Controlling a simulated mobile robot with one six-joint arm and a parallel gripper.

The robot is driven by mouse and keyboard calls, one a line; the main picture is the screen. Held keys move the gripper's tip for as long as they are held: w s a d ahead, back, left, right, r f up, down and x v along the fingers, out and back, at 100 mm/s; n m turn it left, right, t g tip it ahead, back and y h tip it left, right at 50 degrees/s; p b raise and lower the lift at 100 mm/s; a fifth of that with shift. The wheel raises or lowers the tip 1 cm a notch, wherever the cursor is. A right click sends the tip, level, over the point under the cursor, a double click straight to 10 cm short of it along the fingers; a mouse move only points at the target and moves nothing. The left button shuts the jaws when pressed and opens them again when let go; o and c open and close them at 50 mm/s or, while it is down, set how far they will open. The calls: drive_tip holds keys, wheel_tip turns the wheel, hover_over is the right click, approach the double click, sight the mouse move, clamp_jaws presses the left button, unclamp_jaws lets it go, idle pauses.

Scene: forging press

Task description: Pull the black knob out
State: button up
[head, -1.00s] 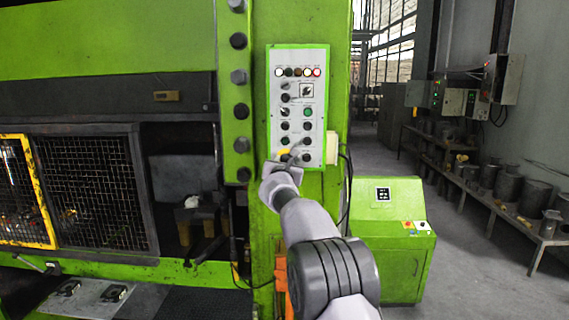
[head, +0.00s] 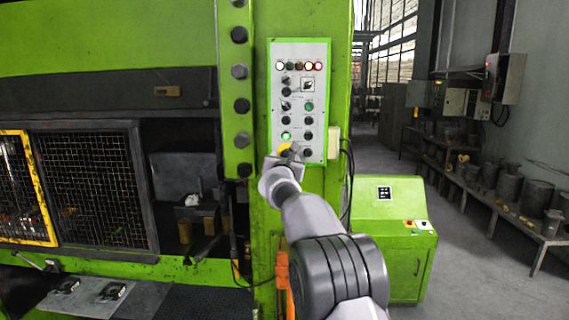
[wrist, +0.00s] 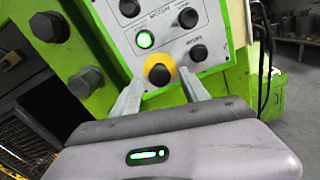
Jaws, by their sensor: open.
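The black knob (wrist: 159,75) sits in a yellow round collar low on the white control panel (wrist: 215,42). In the head view only the yellow collar (head: 285,149) shows clearly, just above my gripper (head: 285,160). In the wrist view my gripper (wrist: 160,88) is open, with one finger on each side of the knob and collar. Gaps show between the fingers and the knob, and it is not held. How far the knob stands out from the panel cannot be told.
A lit green lamp (wrist: 145,39) sits above the yellow collar. Other black knobs (wrist: 188,17) and (wrist: 198,53) are close to the right finger. Large bolts (wrist: 86,82) stand out on the green press frame at left. A green cabinet (head: 388,240) stands at right.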

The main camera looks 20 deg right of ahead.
drive_tip(key=b+v, duration=0.7)
drive_tip(key=v, duration=1)
drive_tip(key=shift+s+b, duration=0.15)
drive_tip(key=shift+b, duration=0.25)
drive_tip(key=s+d+f+m+g+b, duration=0.2)
drive_tip(key=s+f+m+g+b, duration=0.5)
drive_tip(key=s+f+m+b, duration=1.35)
drive_tip(key=s+a+f+m+g+y+b, duration=0.1)
drive_tip(key=s+a+f+m+y, duration=0.2)
drive_tip(key=s+f, duration=0.4)
drive_tip(key=s+a+f+m+g+y+b, duration=0.1)
drive_tip(key=s+a+f+m+y, duration=0.2)
drive_tip(key=f, duration=1)
drive_tip(key=s+a+f+m+g+y+b, duration=0.1)
drive_tip(key=s+a+f+m+y+b, duration=0.1)
drive_tip(key=s+a+f+m, duration=0.5)
drive_tip(key=s+a+f+y, duration=0.1)
drive_tip(key=s+a+f, duration=0.1)
drive_tip(key=s+f, duration=0.1)
drive_tip(key=shift+s+a+f+g, duration=0.2)
drive_tip(key=shift+s+a+g, duration=0.15)
drive_tip(key=shift+s+g, duration=0.05)
